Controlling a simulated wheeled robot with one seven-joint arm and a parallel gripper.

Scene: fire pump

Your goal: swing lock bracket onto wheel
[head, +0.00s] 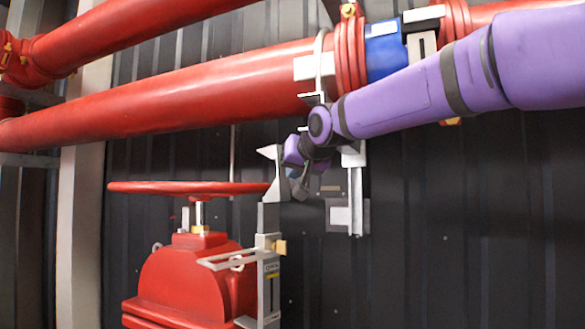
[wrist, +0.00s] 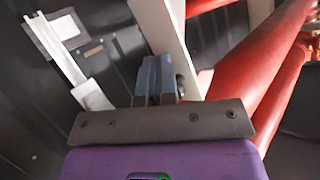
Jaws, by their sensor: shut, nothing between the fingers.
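The red handwheel (head: 185,187) lies flat above the red valve body (head: 195,280) at the lower left of the head view. The grey lock bracket (head: 271,185) stands upright at the wheel's right edge, above a post with a label plate (head: 269,285). Whether it touches the rim cannot be told. My gripper (head: 300,183) is just right of the bracket's upper part. In the wrist view its fingers (wrist: 155,72) are together and empty. A pale upright (wrist: 165,30) passes behind the fingers there; I cannot tell whether it is the bracket.
A thick red pipe (head: 190,88) crosses above the wheel, with a blue band (head: 384,50) beside my arm. A pale wall support (head: 355,200) hangs right of my gripper. The dark ribbed wall (head: 460,240) lies behind, with free room at the lower right.

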